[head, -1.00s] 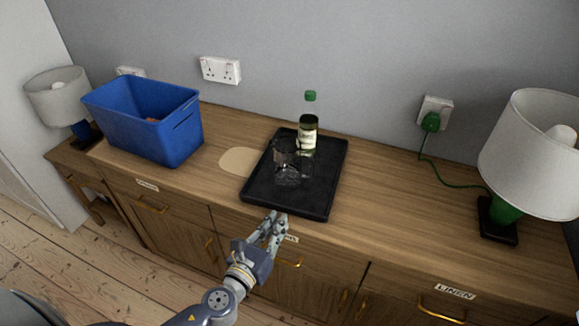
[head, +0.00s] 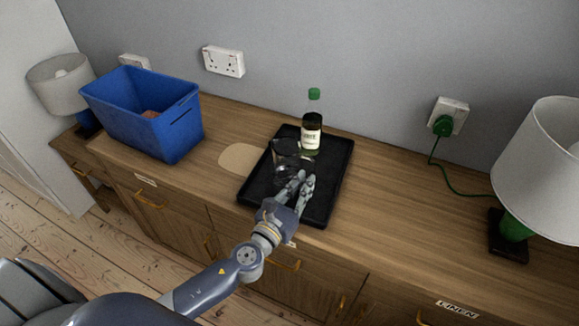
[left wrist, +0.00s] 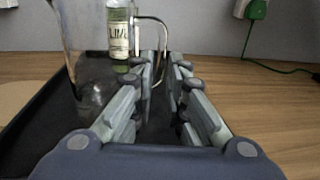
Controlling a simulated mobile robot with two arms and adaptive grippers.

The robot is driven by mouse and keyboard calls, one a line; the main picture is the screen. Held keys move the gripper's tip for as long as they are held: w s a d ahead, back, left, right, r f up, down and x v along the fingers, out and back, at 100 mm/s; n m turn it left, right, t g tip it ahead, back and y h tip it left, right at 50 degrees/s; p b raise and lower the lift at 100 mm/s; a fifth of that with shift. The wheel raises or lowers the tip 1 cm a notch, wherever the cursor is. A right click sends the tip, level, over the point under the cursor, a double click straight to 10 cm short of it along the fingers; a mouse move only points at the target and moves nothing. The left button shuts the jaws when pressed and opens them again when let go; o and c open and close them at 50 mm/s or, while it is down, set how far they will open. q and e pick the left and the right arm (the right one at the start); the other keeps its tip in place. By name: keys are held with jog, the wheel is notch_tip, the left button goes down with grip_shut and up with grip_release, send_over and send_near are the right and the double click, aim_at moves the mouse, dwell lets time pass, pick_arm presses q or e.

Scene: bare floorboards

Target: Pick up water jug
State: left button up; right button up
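The water jug (head: 285,158) is clear glass and stands upright on the black tray (head: 338,172). In the left wrist view the jug (left wrist: 92,82) is at the left, and its handle (left wrist: 150,20) arches toward the middle, partly hidden behind my fingers. My left gripper (head: 301,178) is over the tray's front part, just to the front right of the jug. My right gripper is not in view.
A green-capped bottle (head: 312,130) stands behind the jug on the tray. A blue bin (head: 150,125) is at the left of the wooden sideboard (head: 390,200). A lamp (head: 545,165) with a green cord stands at the right. The wood right of the tray is clear.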

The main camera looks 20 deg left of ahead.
aim_at(312, 172)
pick_arm(q)
jog(key=shift+w+r, duration=0.15)
jog(key=shift+w, duration=0.3)
jog(key=w, duration=0.1)
jog(key=w+p, duration=0.1)
jog(key=w, duration=0.1)
jog(key=shift+w+d+r, duration=0.15)
jog(key=shift+w+d, duration=0.1)
jog(key=shift+d, duration=0.1)
jog(key=shift+w, duration=0.5)
jog(key=shift+s, duration=0.1)
grip_shut()
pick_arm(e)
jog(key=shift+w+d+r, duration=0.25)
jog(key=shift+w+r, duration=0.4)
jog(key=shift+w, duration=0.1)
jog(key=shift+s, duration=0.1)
pick_arm(q)
jog(key=shift+r, duration=0.2)
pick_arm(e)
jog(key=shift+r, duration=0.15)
